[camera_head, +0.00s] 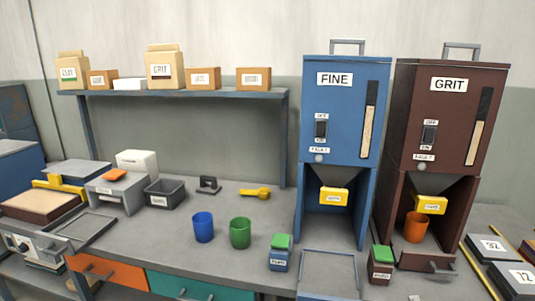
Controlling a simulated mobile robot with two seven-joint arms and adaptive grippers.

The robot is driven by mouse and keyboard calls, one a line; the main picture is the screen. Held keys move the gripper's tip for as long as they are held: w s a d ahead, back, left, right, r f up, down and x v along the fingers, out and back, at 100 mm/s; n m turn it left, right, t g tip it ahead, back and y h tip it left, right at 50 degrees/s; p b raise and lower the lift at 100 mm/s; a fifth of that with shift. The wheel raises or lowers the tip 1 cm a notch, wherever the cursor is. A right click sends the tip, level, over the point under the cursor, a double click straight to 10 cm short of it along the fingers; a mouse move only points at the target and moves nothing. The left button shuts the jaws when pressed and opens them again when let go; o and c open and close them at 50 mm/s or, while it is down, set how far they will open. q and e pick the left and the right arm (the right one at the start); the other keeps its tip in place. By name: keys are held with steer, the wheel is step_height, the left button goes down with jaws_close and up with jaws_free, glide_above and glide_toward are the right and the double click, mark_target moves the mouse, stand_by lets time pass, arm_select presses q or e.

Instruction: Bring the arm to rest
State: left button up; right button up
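Neither of my arms nor grippers shows in the head view. The blue FINE dispenser (341,120) and the brown GRIT dispenser (449,120) stand on the grey workbench (225,265). An orange cup (415,228) stands in the bay of the GRIT dispenser, below its yellow spout piece (430,204). The bay of the FINE dispenser has a yellow spout piece (334,197) and no cup. A blue cup (203,227) and a green cup (240,233) stand upright on the bench, left of the FINE dispenser.
A green-lidded blue jar (279,257) and a green-lidded brown jar (380,270) stand at the front, with a flat tray (330,262) between. A grey bin (165,194) and yellow scoop (256,193) lie farther back. Dark slabs (492,247) lie right. A shelf (190,94) holds boxes.

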steer(key=s+a+f+m+g, duration=0.1)
steer(key=s+f+m+g, duration=0.15)
steer(key=s+m, duration=0.45)
steer(key=s+a+f+m+g, duration=0.2)
steer(key=s+m+g, duration=0.15)
steer(key=s, duration=0.85)
steer(key=w+a+f+m+t+y, duration=0.2)
steer(key=a+f+y, duration=0.5)
steer(key=a+f, duration=0.6)
steer(key=a+m+t, duration=0.1)
steer(key=a+t, duration=0.1)
steer(key=shift+w+a+f+t, duration=0.15)
steer(key=shift+a+f+t, duration=0.15)
